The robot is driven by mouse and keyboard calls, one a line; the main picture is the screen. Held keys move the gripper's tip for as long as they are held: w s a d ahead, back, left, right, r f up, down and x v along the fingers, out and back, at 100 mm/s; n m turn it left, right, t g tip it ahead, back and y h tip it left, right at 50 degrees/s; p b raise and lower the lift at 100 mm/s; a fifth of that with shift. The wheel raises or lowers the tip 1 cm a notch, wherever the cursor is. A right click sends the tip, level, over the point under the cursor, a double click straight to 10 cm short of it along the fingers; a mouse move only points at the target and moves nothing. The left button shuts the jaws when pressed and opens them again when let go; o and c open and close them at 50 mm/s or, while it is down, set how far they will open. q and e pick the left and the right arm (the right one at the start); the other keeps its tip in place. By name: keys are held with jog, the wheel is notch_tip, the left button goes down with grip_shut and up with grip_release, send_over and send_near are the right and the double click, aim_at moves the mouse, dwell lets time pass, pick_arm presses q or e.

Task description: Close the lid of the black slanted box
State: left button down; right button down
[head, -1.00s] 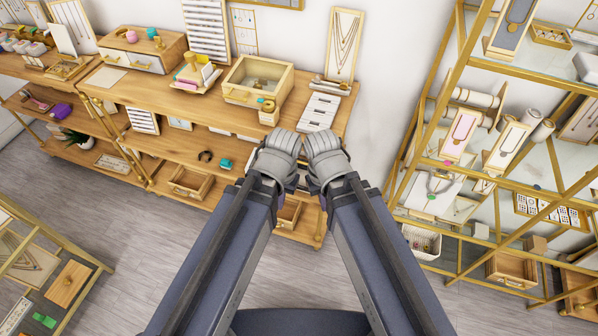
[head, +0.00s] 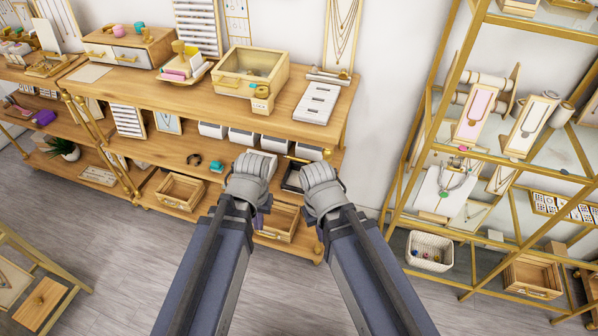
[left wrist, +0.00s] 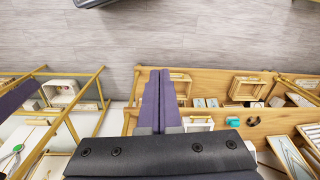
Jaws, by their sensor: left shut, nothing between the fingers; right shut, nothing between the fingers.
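A black box (head: 292,180) shows in the head view on the middle shelf of the wooden stand, in the gap between my two arms. It is partly hidden by my arms, and I cannot make out its lid clearly. My left gripper (head: 250,180) is in front of the shelf, just left of the box in the picture. In the left wrist view its purple fingers (left wrist: 159,100) are together with nothing between them. My right gripper (head: 322,188) is just right of the box in the picture, shut; its fingertips are hidden behind the wrist.
The wooden stand's top (head: 150,88) carries a glass-lidded box (head: 250,72) and a white slotted tray (head: 316,102). Open drawers (head: 181,191) sit on the bottom shelf. A gold-framed rack (head: 425,130) stands to the right. The grey floor (head: 120,270) in front is clear.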

pick_arm(q)
jog(key=w+a+f+n+t+h+b, duration=0.1)
jog(key=w+a+f+b, duration=0.15)
jog(key=f+b, duration=0.6)
jog(key=w+a+f+t+b, duration=0.1)
jog(key=w+f+b, duration=0.3)
jog(key=f+b, duration=0.4)
jog(key=w+d+r+m+t+h, duration=0.1)
jog(key=w+d+r+t, duration=0.35)
jog(key=w, duration=0.25)
jog(key=w+d+r+m+t+h+p, duration=0.1)
jog(key=w+d+r+t+h, duration=0.15)
jog(key=w+d+r, duration=0.35)
jog(key=w+d+r+m+t+h, duration=0.1)
jog(key=w+d+r+t, duration=0.1)
jog(key=w+r+t, duration=0.35)
jog(key=g+b, duration=0.1)
jog(key=b, duration=0.2)
send_over(302, 161)
jog(key=w, duration=0.2)
notch_tip(302, 161, down, 5)
jog(key=shift+w+a+f+y+b, duration=0.1)
jog(key=shift+w+f+y+b, duration=0.2)
jog(key=shift+f, duration=0.2)
jog(key=s+f+b, duration=0.1)
jog(key=s+a+f+b, duration=0.1)
jog(key=s, duration=0.1)
jog(key=shift+f+b, duration=0.2)
jog(key=shift+b, duration=0.1)
jog(key=shift+d, duration=0.1)
